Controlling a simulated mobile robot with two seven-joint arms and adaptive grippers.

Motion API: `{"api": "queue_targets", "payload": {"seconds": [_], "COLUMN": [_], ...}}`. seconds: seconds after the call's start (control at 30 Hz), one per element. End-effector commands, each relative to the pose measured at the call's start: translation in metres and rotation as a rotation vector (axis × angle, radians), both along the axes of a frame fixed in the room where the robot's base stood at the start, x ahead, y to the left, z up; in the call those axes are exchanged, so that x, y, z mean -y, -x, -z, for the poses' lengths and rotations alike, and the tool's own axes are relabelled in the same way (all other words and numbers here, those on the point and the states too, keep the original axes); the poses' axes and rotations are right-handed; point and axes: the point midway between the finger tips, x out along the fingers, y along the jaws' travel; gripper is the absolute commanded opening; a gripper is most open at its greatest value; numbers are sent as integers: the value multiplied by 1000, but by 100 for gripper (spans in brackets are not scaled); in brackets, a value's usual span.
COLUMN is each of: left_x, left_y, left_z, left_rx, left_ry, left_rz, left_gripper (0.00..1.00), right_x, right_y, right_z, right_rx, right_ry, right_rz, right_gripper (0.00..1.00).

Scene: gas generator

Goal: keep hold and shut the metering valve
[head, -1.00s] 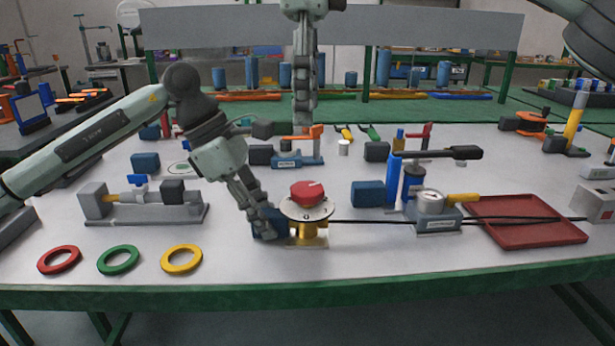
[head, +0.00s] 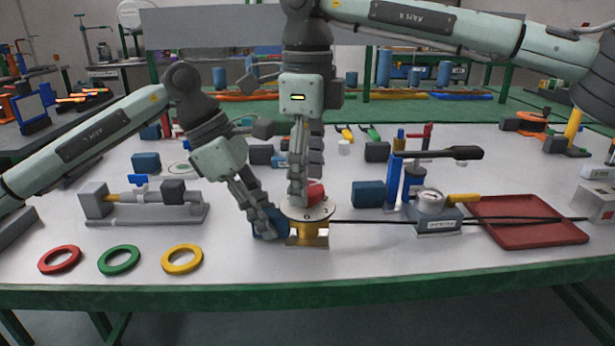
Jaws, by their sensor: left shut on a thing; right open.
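The metering valve (head: 308,227) has a brass body, a pale round dial (head: 322,211) with marks, and a red knob (head: 316,190) on top. My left gripper (head: 266,226) is low at the valve's left side, shut on a dark blue block (head: 270,236) beside the brass body. My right gripper (head: 299,197) points straight down at the red knob from above and hides its left part. It is open; whether its fingers touch the knob I cannot tell.
A gauge block (head: 432,212) with a black cable and a red tray (head: 525,222) lie to the right. Red (head: 59,260), green (head: 118,260) and yellow (head: 182,259) rings lie front left. A grey fixture (head: 145,205) stands behind them. The table's green front edge (head: 300,297) is close.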

Motion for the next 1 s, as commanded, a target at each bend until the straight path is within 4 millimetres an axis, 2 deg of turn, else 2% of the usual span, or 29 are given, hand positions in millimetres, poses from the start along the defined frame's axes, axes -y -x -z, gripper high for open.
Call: {"api": "queue_targets", "payload": {"seconds": [0.33, 0.73, 1.0], "left_x": [0, 0, 0], "left_y": [0, 0, 0], "left_z": [0, 0, 0], "left_rx": [0, 0, 0], "left_ry": [0, 0, 0], "left_rz": [0, 0, 0], "left_gripper": [0, 0, 0], "right_x": [0, 0, 0], "right_y": [0, 0, 0], "right_z": [4, 3, 3], "right_rx": [1, 1, 1], "right_ry": [0, 0, 0], "right_rz": [0, -1, 28], "right_gripper": [64, 15, 15]}}
